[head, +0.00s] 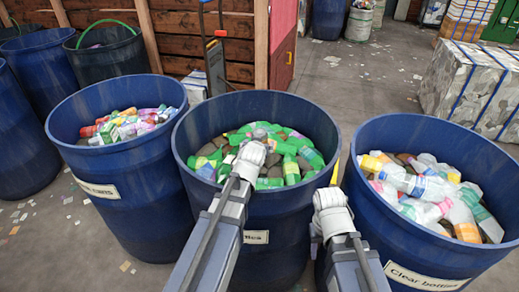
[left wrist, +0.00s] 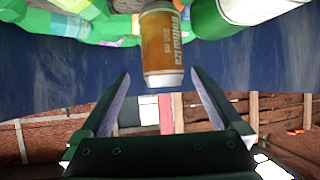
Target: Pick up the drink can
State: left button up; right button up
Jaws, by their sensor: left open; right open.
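The drink can (left wrist: 162,45) is orange with pale lettering and a silvery end. In the left wrist view it lies just beyond and between the fingertips of my left gripper (left wrist: 160,74), which is open, with a gap on each side. In the head view my left gripper (head: 262,133) reaches over the middle blue barrel (head: 185,155), among green bottles (head: 290,168); its fingers are hard to make out there. I cannot pick out the can in that view. My right gripper (head: 331,205) is between the middle and right barrels, empty, away from the can.
The right barrel (head: 420,255), labelled "Clear bottles", holds mostly pale bottles. The barrel rims stand close around my arms. A strapped bale (head: 465,85) stands at the back right. The floor behind the barrels is littered but open.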

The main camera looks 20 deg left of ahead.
pick_arm(q)
jog(key=shift+a+r+b+x, duration=0.15)
jog(key=shift+b+x, duration=0.5)
jog(key=shift+x, duration=1.1)
jog(key=shift+a+r+b+x, duration=0.15)
jog(key=shift+b+x, duration=0.45)
jog(key=shift+x, duration=1.2)
jog(key=shift+r, duration=0.15)
jog(key=shift+c, duration=0.5)
jog(key=shift+w, duration=0.1)
jog(key=c, duration=1.1)
